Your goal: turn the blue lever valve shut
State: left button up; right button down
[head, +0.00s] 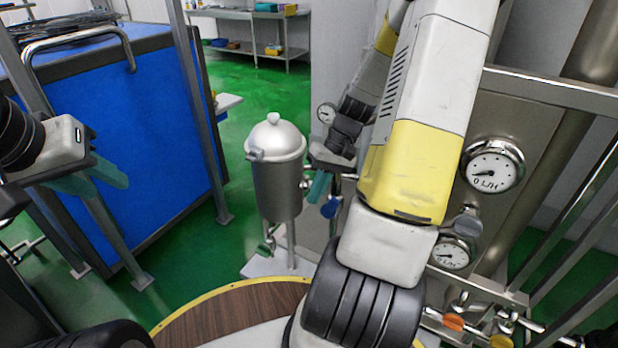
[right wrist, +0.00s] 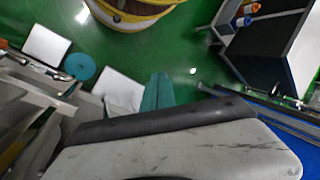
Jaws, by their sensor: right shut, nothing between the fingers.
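The blue lever valve (head: 330,207) shows its blue handle on the pipework right of the steel canister in the head view. My right gripper (head: 318,187) points down just left of and above the blue handle. Its teal fingers are shut with nothing between them. A small gap seems to separate them from the handle, but contact is hard to judge. In the right wrist view the shut fingertips (right wrist: 158,90) are in the middle, and a blue-teal round piece (right wrist: 80,66), likely the same handle, lies to their left. My left gripper (head: 98,180) is open and empty at the left, far from the valve.
A lidded steel canister (head: 277,175) stands close left of my right gripper. Gauges (head: 492,166) and a steel panel are at the right. Orange (head: 453,321) and yellow (head: 500,341) handles sit low right. A blue cabinet (head: 130,130) is at the left.

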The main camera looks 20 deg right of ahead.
jog(key=s+a+r+n+t+h, duration=0.1)
jog(key=s+a+r+t+h, duration=0.2)
jog(key=r, duration=0.8)
jog(key=a+r+n+t+h, duration=0.15)
jog(key=a+r, duration=0.25)
jog(key=r, duration=0.6)
jog(key=w+d+f+n, duration=0.2)
jog(key=w+d, duration=0.1)
jog(key=w, duration=0.5)
jog(key=n+g, duration=0.3)
jog(key=n, duration=0.1)
send_over(330, 208)
jog(key=w, duration=0.3)
jog(key=shift+m+y, duration=0.25)
jog(key=f, duration=3.9)
jog(key=shift+s+a+f, duration=0.1)
jog(key=shift+a+f, duration=0.1)
jog(key=shift+f, duration=0.2)
jog(key=shift+s+d, duration=0.1)
jog(key=shift+s, duration=0.05)
jog(key=shift+s+d, duration=0.1)
